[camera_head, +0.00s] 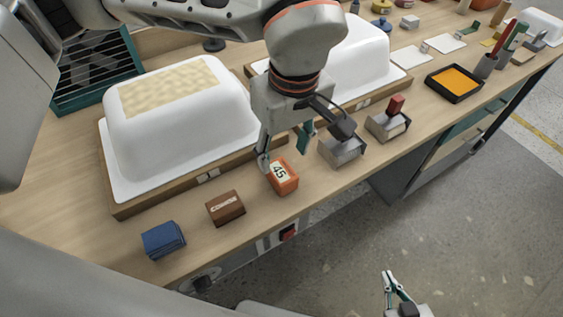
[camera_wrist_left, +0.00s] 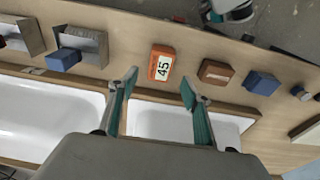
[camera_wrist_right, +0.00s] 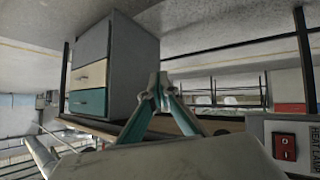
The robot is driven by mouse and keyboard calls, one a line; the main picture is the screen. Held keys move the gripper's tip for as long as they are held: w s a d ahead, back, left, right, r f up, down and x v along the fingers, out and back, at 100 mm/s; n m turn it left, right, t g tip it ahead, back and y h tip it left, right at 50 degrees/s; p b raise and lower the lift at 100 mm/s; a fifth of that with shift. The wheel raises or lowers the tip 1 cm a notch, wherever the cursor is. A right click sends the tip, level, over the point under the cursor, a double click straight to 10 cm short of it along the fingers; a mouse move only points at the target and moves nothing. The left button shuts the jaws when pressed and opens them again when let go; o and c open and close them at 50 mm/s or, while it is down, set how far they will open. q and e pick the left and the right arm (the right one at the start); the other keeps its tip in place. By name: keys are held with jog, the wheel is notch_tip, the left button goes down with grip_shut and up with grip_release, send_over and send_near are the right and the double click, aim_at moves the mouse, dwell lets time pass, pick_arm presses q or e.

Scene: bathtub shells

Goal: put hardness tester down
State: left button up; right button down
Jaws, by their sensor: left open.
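An orange box with a white label reading 45, which looks like the hardness tester (camera_head: 282,176), rests on the wooden bench near its front edge. It also shows in the left wrist view (camera_wrist_left: 161,64), beyond and between the fingertips. My left gripper (camera_head: 285,150) is open and empty, just behind and above the orange box, with its fingers apart in the left wrist view (camera_wrist_left: 159,82). My right gripper (camera_head: 388,276) is away from the bench, over the floor. Its fingertips meet, with nothing between them, in the right wrist view (camera_wrist_right: 160,82).
A brown block (camera_head: 225,208) and a blue block (camera_head: 163,240) lie left of the orange box. Two white tub shells (camera_head: 180,125) (camera_head: 362,60) stand behind on wooden boards. Metal holders (camera_head: 341,150) (camera_head: 388,124) and an orange-filled black tray (camera_head: 455,82) are to the right.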

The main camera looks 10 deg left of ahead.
aim_at(285, 176)
pick_arm(q)
jog(key=shift+s+d+r, duration=0.1)
jog(key=shift+r, duration=1)
jog(key=shift+s+d+r, duration=0.1)
jog(key=shift+r, duration=1)
